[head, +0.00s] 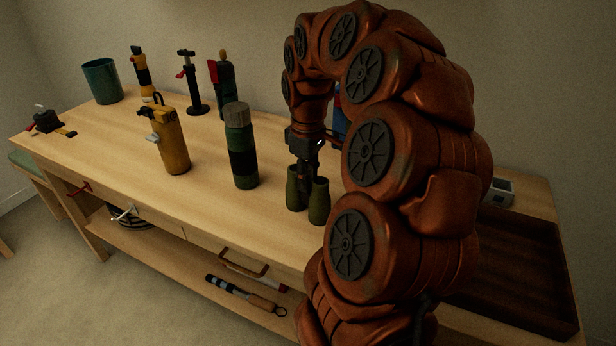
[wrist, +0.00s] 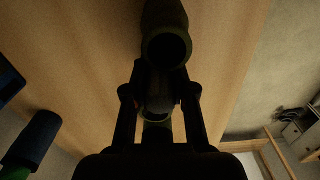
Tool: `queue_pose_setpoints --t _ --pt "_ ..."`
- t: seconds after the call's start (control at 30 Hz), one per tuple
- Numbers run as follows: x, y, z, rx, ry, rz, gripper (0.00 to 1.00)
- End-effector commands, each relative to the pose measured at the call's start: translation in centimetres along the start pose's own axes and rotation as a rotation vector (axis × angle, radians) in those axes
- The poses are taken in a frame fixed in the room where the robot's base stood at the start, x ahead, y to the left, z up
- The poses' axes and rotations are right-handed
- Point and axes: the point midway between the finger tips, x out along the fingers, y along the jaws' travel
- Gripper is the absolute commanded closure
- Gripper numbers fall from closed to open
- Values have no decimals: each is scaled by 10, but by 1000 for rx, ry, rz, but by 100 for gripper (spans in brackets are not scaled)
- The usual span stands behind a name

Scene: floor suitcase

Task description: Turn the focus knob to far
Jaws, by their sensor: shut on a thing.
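Dark green binoculars (head: 318,203) stand upright on the workbench, left of my arm in the head view. In the wrist view one barrel (wrist: 165,25) shows at the top, and part of the other barrel (wrist: 155,117) shows lower down. My gripper (head: 305,172) points down at the top middle of the binoculars. In the wrist view its two dark fingers stand either side of the focus knob (wrist: 159,102) between the barrels and are shut on it. The knob is dark and mostly hidden, so its setting and any marks cannot be read.
A green flask (head: 240,145) with a grey cap stands left of the binoculars. Several tools and a teal cup (head: 102,82) are behind. A brown tray (head: 515,270) lies at right. The bench front is clear.

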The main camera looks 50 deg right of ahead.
Motion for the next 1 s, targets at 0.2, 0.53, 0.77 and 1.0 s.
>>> queue_pose_setpoints --t 0.2,0.53,0.77,1.0 --pt "0 0 0 28 1 1 100" --pt "0 0 0 28 1 1 50" --pt "0 0 0 28 0 1 49" --pt "-10 2 -1 29 4 5 49"
